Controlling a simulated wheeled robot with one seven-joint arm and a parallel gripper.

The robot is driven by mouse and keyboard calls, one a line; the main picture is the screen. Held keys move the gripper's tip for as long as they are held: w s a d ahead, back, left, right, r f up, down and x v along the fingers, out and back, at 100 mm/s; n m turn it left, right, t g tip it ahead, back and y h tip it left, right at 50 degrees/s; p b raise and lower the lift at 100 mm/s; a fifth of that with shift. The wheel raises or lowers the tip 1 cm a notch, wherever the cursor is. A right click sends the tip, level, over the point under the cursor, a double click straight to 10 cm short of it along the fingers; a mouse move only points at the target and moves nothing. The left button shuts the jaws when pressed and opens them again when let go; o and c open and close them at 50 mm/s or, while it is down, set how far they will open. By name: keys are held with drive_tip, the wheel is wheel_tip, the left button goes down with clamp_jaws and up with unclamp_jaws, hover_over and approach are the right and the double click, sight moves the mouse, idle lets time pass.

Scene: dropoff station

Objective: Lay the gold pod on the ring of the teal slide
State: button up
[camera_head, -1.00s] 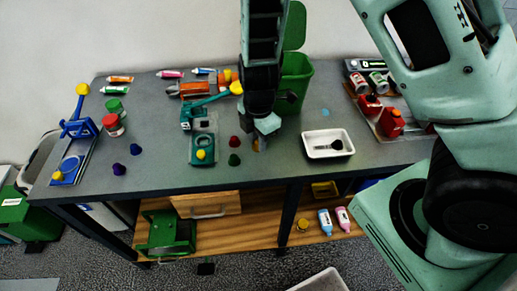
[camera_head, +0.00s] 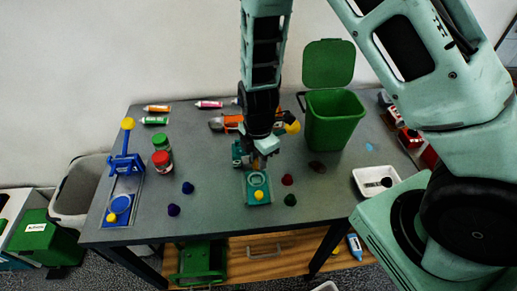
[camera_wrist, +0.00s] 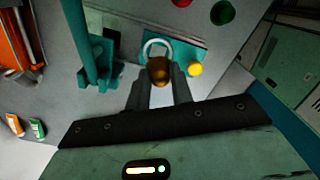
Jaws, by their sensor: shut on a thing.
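The gold pod (camera_wrist: 159,70) is held between the two fingers of my gripper (camera_wrist: 159,86) in the wrist view. The teal slide (camera_head: 251,199) lies flat on the table in front of the teal press, with a yellow knob (camera_head: 259,195) near its front end. Its pale ring (camera_wrist: 152,44) shows just beyond the pod in the wrist view, and the pod covers part of it. In the head view my gripper (camera_head: 262,157) hangs over the back part of the slide. Whether the pod touches the ring cannot be told.
Small dark red (camera_head: 287,180) and green (camera_head: 290,200) pods lie right of the teal slide. A green bin (camera_head: 333,120) stands behind; a white tray (camera_head: 372,181) lies right.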

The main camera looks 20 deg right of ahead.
drive_tip(key=shift+w+a+f, duration=0.2)
drive_tip(key=shift+w+a, duration=0.05)
drive_tip(key=shift+f+b, duration=2.75)
drive_tip(key=shift+f, duration=0.35)
drive_tip(key=o, duration=0.8)
drive_tip(key=shift+r, duration=0.15)
drive_tip(key=shift+r+p, duration=2.8)
drive_tip(key=shift+r, duration=0.6)
